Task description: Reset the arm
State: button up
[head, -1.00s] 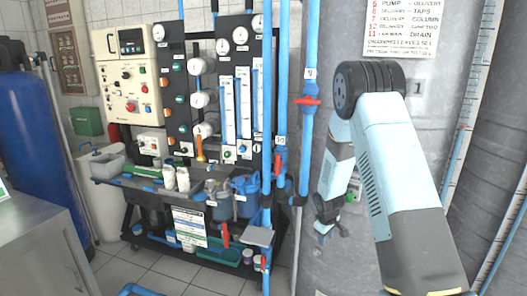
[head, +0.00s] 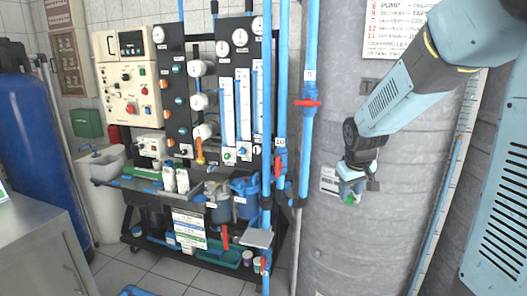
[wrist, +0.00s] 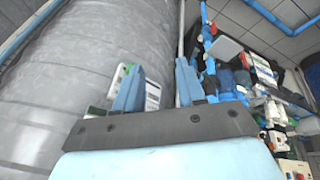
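My arm reaches in from the upper right of the head view. My gripper (head: 352,190) is at its end, pointing down in front of the large grey tank (head: 325,245). In the wrist view my gripper (wrist: 159,68) shows two blue fingers standing apart with nothing held between them. The tank surface (wrist: 85,70) fills the left of that view. Whether the fingers touch the tank cannot be told.
The osmosis rack with its control box (head: 128,77), gauges and flow tubes stands left of the tank. Blue vertical pipes (head: 307,140) with red valve handles run between them. A blue tank (head: 40,140) and a grey cabinet (head: 40,235) are at far left.

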jog(key=s+r+m, duration=0.1)
jog(key=s+r, duration=0.2)
jog(key=s, duration=0.5)
jog(key=s+a+r+m+t, duration=0.1)
jog(key=s+r, duration=0.3)
jog(key=s, duration=0.4)
jog(key=s+r+m+y, duration=0.1)
jog(key=s+r, duration=0.2)
jog(key=s, duration=0.5)
jog(key=shift+a+r+t, duration=0.25)
jog(key=shift+r+t, duration=0.05)
jog(key=shift+r, duration=0.1)
jog(key=shift+s+a, duration=0.1)
jog(key=shift+s, duration=0.05)
